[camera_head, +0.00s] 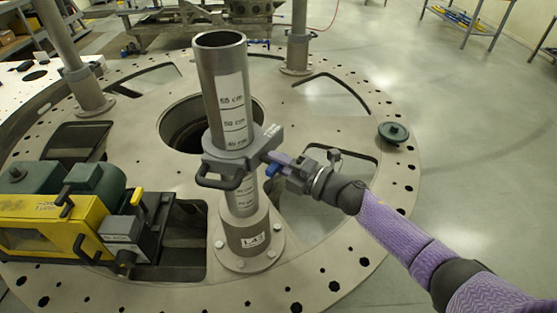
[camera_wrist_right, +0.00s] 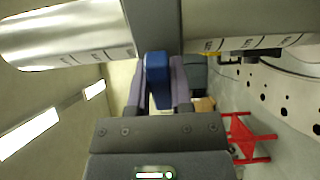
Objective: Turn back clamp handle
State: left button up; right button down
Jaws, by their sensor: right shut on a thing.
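A grey clamp (camera_head: 238,151) sits around a tall upright metal tube (camera_head: 226,88) with a printed scale, partway up the tube. A dark loop handle (camera_head: 222,181) sticks out at the clamp's front left. The blue clamp handle (camera_head: 273,169) is at the clamp's right side. My right gripper (camera_head: 282,163) reaches in from the right and is shut on the blue handle. In the right wrist view the blue handle (camera_wrist_right: 157,78) shows between the two fingers, beside the clamp body (camera_wrist_right: 152,25). My left gripper is not in view.
The tube stands on a flanged base (camera_head: 247,239) on a large round turret plate (camera_head: 330,235) with cut-outs. A yellow and green machine (camera_head: 62,222) stands at the left. Two other posts (camera_head: 298,40) rise at the back. A green disc (camera_head: 393,132) lies at the right edge.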

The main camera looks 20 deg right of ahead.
dwell(0.3)
jog(key=c, duration=0.5)
grip_release()
jog(key=b+v, duration=0.1)
jog(key=v, duration=0.9)
jog(key=shift+b, duration=0.3)
